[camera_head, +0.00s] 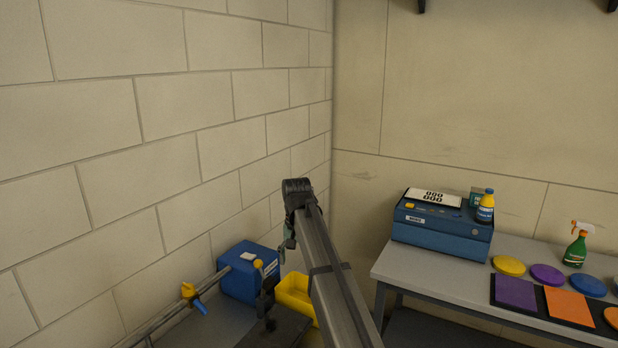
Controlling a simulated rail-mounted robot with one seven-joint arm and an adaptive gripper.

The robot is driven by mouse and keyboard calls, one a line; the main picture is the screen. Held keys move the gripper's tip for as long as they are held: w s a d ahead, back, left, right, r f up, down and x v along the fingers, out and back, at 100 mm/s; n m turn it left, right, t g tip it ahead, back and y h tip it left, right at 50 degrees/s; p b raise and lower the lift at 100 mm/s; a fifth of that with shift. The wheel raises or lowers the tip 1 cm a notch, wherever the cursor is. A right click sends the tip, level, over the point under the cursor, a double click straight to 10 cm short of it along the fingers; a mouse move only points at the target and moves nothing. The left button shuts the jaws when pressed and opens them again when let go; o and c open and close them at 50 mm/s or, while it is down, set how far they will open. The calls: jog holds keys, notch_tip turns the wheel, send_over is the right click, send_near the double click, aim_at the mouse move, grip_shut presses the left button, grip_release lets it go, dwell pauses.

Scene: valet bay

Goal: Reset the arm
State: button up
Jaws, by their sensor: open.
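My arm rises from the bottom middle to a raised elbow, then bends down on its far side. My gripper (268,318) is small and dark at the lower middle, pointing down beside the yellow bin (296,298). It is open, and I see nothing held in it. My own arm link hides part of the bin and the space behind it.
A blue box (248,272) stands by the block wall, near a rail (170,319) with a yellow-and-blue fitting (193,297). On the right, a grey table (430,284) bears a blue case (440,234), a yellow-and-blue bottle (485,207), a spray bottle (576,248), coloured discs and squares.

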jog(key=s+d+f, duration=0.4)
jog(key=s+f, duration=0.1)
jog(key=f, duration=0.3)
jog(key=s+d+f, duration=0.4)
jog(key=d+f, duration=0.1)
jog(key=f, duration=0.4)
jog(key=s+d+f, duration=0.4)
jog(key=s+f, duration=0.1)
jog(key=f, duration=0.3)
jog(key=s+d+f+n, duration=0.1)
jog(key=s+d+f, duration=0.4)
jog(key=s, duration=0.4)
jog(key=s+d+f, duration=0.2)
jog(key=s+f, duration=0.5)
jog(key=s, duration=0.1)
jog(key=s+f+g+b, duration=0.6)
jog(key=s+f+b, duration=0.5)
jog(key=s+f, duration=1.6)
notch_tip(320, 180, down, 2)
jog(key=shift+s+g, duration=0.3)
jog(key=shift+g, duration=0.1)
